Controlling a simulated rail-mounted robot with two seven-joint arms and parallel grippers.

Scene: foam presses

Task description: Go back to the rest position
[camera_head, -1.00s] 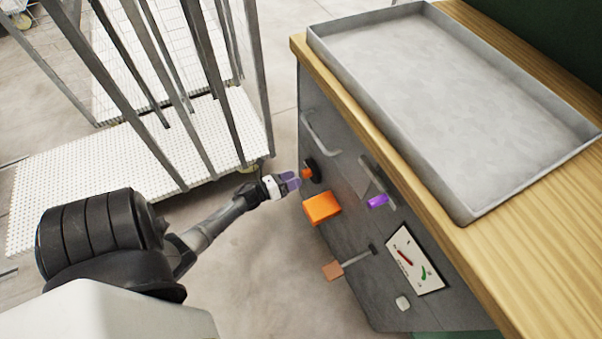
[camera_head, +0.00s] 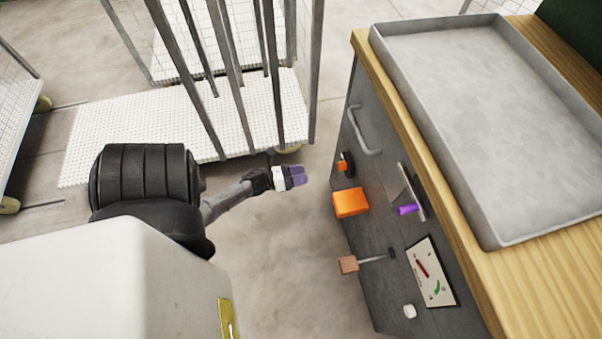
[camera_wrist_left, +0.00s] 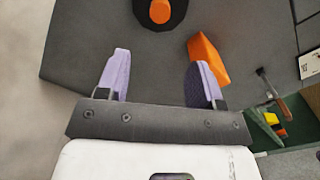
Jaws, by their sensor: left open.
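My left gripper (camera_head: 298,176) is in the air to the left of the press panel, in the head view. Its two purple fingers are apart and nothing is between them. In the left wrist view the open fingers (camera_wrist_left: 164,78) point toward the dark grey panel (camera_wrist_left: 90,50). An orange knob on a black round base (camera_wrist_left: 160,12) lies ahead of the fingers there. An orange block (camera_wrist_left: 208,58) shows behind the right finger and is partly hidden by it. My right gripper is not in view.
The panel also carries an orange box (camera_head: 350,203), a purple-handled lever (camera_head: 408,210), a brown-ended lever (camera_head: 348,264) and a gauge (camera_head: 430,272). A grey tray (camera_head: 490,236) lies on the wooden top. A white-decked cart (camera_head: 120,150) with metal posts stands behind my left arm. Bare floor lies between.

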